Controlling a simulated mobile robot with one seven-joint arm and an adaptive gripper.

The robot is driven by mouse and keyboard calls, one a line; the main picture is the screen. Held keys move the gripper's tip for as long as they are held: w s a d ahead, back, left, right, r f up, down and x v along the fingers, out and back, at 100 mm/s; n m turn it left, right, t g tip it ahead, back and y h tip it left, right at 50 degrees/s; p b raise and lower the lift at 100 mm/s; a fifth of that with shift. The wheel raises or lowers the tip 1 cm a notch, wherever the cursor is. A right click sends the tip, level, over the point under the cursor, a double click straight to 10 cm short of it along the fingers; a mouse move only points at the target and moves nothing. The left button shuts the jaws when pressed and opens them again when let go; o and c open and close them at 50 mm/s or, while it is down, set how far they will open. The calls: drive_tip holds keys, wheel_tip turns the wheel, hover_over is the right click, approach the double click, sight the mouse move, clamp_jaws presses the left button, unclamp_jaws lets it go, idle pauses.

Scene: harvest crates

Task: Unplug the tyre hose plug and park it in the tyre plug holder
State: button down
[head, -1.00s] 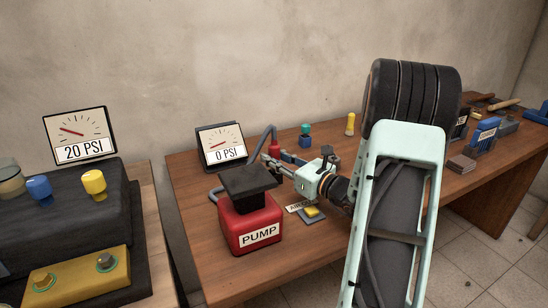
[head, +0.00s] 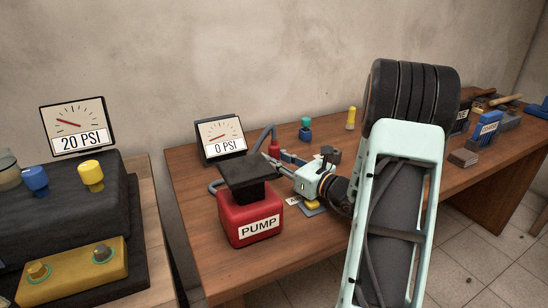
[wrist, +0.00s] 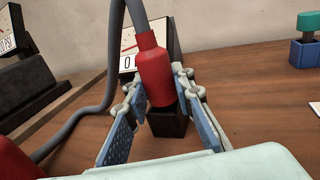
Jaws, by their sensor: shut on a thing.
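The red plug (wrist: 155,75) on the grey hose (wrist: 115,50) stands nearly upright, slightly tilted, between my gripper's fingers (wrist: 156,98). My gripper (head: 270,160) is shut on it; in the head view the fingers and the red plug (head: 274,147) are small and partly overlap. A black block (wrist: 168,121) sits directly under the plug on the bench. I cannot tell whether the plug is seated in it or just above it. A 0 PSI gauge (head: 220,138) stands behind the plug. I cannot tell which item is the tyre plug holder.
A red PUMP box (head: 250,220) with a black top stands in front of the gripper. A blue block with a teal knob (head: 305,128) and a yellow peg (head: 350,118) stand behind. A 20 PSI gauge (head: 78,128) stands on the left bench. Bare wood lies right of the plug.

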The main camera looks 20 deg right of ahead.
drive_tip(key=shift+f, duration=0.25)
drive_tip(key=c, duration=1.6)
unclamp_jaws()
drive_tip(key=shift+f, duration=0.1)
drive_tip(key=v, duration=1.2)
drive_tip(key=shift+s, duration=0.1)
